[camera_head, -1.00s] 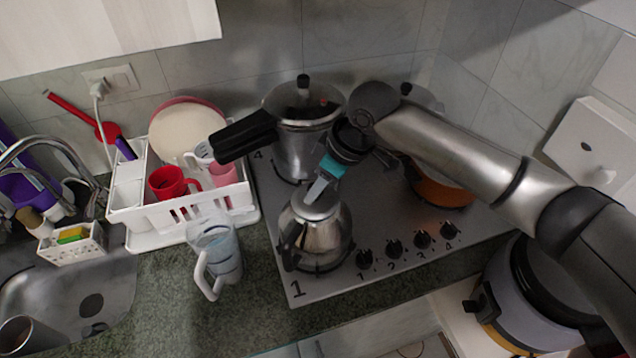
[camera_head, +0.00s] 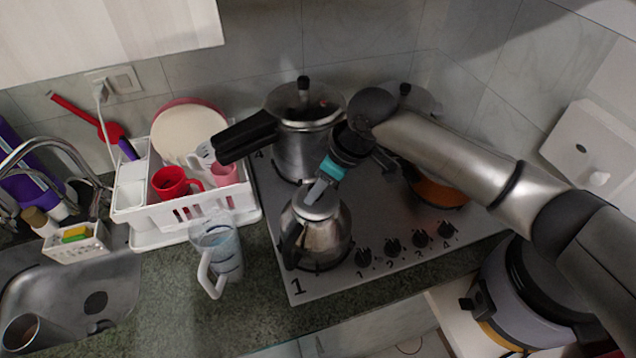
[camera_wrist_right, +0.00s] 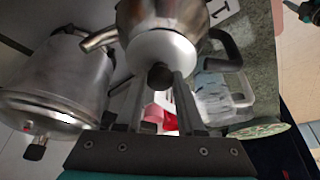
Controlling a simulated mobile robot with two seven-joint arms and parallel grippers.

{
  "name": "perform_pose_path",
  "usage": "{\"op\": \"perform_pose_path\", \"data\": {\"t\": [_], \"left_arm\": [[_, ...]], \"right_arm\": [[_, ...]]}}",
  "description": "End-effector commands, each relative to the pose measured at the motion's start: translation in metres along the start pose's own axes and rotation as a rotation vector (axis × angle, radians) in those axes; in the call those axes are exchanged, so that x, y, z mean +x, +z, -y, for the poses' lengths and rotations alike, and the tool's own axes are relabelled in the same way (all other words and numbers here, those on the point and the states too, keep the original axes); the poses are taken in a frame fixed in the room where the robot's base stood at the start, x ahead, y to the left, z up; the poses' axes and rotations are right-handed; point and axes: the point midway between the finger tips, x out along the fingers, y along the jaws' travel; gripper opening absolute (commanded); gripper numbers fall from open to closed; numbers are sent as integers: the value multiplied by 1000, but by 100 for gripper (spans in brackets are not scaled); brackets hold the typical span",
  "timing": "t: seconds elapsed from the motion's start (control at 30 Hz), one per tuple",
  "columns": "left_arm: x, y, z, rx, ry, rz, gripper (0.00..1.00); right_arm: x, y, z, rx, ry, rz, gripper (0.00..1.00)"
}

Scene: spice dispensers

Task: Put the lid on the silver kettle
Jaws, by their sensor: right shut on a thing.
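The silver kettle (camera_head: 325,240) stands upright on the front left of the stove, with its dark handle at its left side. In the right wrist view the kettle (camera_wrist_right: 135,15) shows its spout at left. The pale round lid (camera_wrist_right: 165,50) covers its top, and its dark knob (camera_wrist_right: 160,76) is between my fingers. The lid also shows in the head view (camera_head: 320,208). My right gripper (camera_head: 316,192) is above the kettle, shut on the lid's knob. I cannot tell whether the lid is fully seated. My left gripper is not in view.
A pressure cooker (camera_head: 298,150) with a long black handle stands behind the kettle. An orange pan (camera_head: 438,192) is under my right arm. A clear jug (camera_head: 218,255) and a white dish rack (camera_head: 150,222) are to the left. Stove knobs (camera_head: 393,248) are to the right.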

Motion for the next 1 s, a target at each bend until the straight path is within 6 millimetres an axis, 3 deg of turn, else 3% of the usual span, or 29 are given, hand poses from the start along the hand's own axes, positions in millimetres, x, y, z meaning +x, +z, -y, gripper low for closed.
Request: {"op": "perform_pose_path", "data": {"t": [0.97, 1.0], "left_arm": [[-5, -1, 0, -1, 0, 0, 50], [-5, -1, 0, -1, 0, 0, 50]], "right_arm": [[9, 3, 0, 0, 0, -1, 0], [8, 3, 0, 0, 0, -1, 39]]}}
